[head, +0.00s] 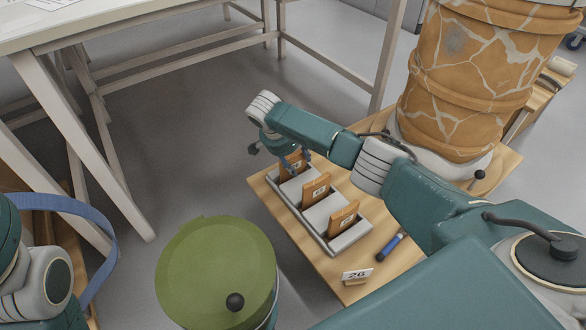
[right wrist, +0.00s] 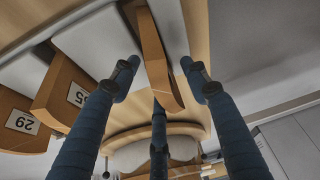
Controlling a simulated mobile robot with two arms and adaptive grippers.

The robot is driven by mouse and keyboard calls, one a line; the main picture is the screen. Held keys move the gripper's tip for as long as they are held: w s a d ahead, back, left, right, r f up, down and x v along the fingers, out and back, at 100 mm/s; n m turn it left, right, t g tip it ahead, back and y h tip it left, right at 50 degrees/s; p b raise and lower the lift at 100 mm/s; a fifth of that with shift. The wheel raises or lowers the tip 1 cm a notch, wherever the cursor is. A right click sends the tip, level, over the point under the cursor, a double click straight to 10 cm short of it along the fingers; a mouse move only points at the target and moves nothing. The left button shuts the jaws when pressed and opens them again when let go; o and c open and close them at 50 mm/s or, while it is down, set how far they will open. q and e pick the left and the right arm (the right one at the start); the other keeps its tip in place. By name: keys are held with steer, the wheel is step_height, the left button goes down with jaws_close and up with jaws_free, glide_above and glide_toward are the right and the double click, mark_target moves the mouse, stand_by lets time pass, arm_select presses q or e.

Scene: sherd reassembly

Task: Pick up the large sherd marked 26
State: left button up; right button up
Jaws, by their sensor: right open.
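Three orange-brown sherds with white labels stand upright in a grey slotted tray (head: 336,243) on a low wooden table. They are the far sherd (head: 298,165), the middle sherd (head: 317,188) and the near sherd (head: 343,218). A card reading 26 (head: 357,275) stands near the table's front edge. My right gripper (head: 281,151) is over the far end of the tray, at the far sherd. In the right wrist view its fingers (right wrist: 160,82) are open, with that sherd (right wrist: 152,55) edge-on between them; contact is unclear. No number shows on it there. My left gripper is out of view.
A large cracked orange vessel (head: 478,75) stands at the table's far right. A blue-handled tool (head: 389,247) lies beside the tray. A round green-topped object (head: 215,268) is left of the table. A white-topped table (head: 100,22) stands at upper left.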

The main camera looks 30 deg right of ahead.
jaws_close()
steer(key=shift+r, duration=0.1)
steer(key=shift+r, duration=0.1)
